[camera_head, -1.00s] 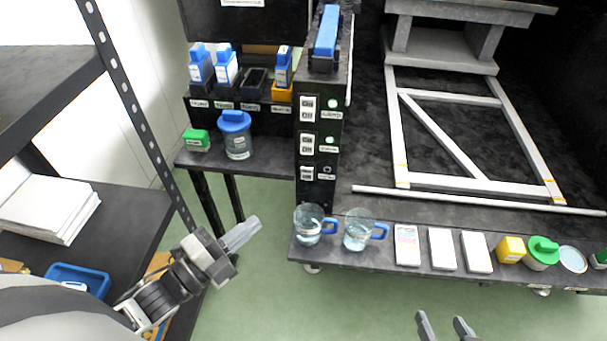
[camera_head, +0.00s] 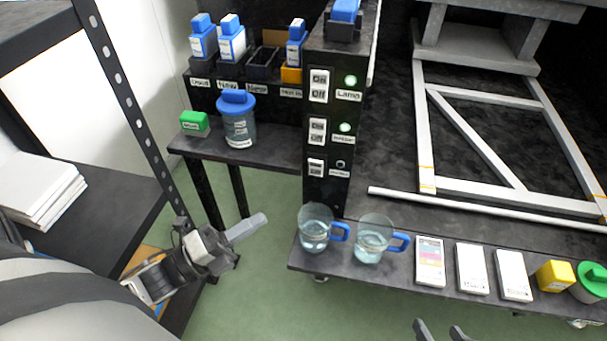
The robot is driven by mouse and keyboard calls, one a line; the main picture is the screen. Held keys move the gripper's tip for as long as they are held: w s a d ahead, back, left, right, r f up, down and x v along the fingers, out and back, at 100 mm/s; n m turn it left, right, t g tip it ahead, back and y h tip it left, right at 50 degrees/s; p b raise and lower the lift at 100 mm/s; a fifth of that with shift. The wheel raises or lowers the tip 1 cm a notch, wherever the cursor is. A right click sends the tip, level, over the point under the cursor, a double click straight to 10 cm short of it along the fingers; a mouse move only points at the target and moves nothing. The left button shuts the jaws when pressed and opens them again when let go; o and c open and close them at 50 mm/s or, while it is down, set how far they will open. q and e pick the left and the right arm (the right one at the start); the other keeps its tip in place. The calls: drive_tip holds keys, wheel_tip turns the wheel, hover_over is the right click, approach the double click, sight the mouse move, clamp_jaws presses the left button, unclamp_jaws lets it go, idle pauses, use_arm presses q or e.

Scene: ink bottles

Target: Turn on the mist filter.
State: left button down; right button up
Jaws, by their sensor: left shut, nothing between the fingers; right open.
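A black control panel (camera_head: 327,205) stands upright at the centre with three On/Off switches in a column. The top switch (camera_head: 319,86) is labelled Lamp and its light is green. The middle switch (camera_head: 317,131) also has a green light. The bottom switch (camera_head: 316,167) has a dark light (camera_head: 340,164); the lower two labels are too small to read surely. My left gripper (camera_head: 256,222) is shut and empty, left of and below the panel, apart from it. My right gripper (camera_head: 438,330) is open at the bottom edge, only its fingertips showing.
Two glass mugs with blue handles, one (camera_head: 314,234) and another (camera_head: 370,243), stand on the bench just below the panel. A blue-lidded jar (camera_head: 239,128) and a green box (camera_head: 194,123) stand on the left table. A black shelf (camera_head: 100,205) is at left.

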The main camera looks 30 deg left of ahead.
use_arm(q)
approach(322, 165)
drive_tip(key=w+d, duration=0.1)
drive_tip(key=d, duration=0.3)
drive_tip(key=w, duration=0.1)
drive_tip(key=w+r, duration=0.1)
drive_tip(key=w+a+b, duration=0.1)
drive_tip(key=shift+w+a+r, duration=0.1)
drive_tip(key=shift+w+r, duration=0.1)
drive_tip(key=shift+w, duration=0.2)
use_arm(e)
drive_tip(key=shift+w+a+f, duration=0.15)
drive_tip(key=shift+w+f, duration=0.05)
drive_tip(key=shift+f, duration=0.05)
